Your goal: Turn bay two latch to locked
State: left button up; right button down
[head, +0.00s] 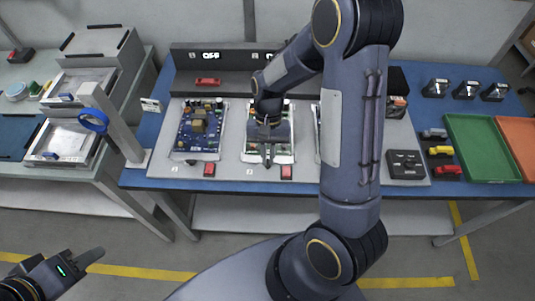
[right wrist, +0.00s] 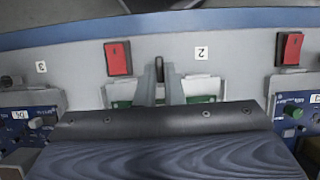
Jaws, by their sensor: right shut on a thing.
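The bay two latch (right wrist: 159,67) is a small dark lever between the number 2 label (right wrist: 201,52) and a red block (right wrist: 118,58). In the right wrist view it stands between the two fingertips of my right gripper (right wrist: 159,86), which is shut on it. It points toward the table's front edge. In the head view my right gripper (head: 267,160) reaches down over the front of the bay two board (head: 282,148) and hides the latch. My left gripper (head: 70,266) is at the lower left, away from the table; its jaw gap is unclear.
The bay one board (head: 200,128) lies to the left, with a red block (head: 209,170) in front. My right arm covers much of bay three. A dark box (head: 404,164), small toy-like cars and a green tray (head: 484,148) are at right. A side table (head: 72,110) stands left.

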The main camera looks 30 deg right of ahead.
aim_at(268, 154)
dwell(0.5)
jog(key=c, duration=1.5)
grip_release()
jog(key=shift+c, duration=0.2)
jog(key=shift+r, duration=0.1)
jog(key=v, duration=0.7)
jog(key=shift+r, duration=0.35)
jog(key=shift+d, duration=0.15)
jog(key=s+a+r+n+t, duration=0.1)
jog(key=s+r+n+t, duration=0.1)
jog(key=s+r+t, duration=0.3)
jog(key=s+a+r+n+t+y, duration=0.1)
jog(key=s+r+t, duration=0.3)
jog(key=s, duration=0.6)
jog(key=shift+s+a+r+n+t, duration=0.3)
jog(key=shift+a+r+n+t, duration=0.1)
jog(key=shift+a+r+n, duration=0.4)
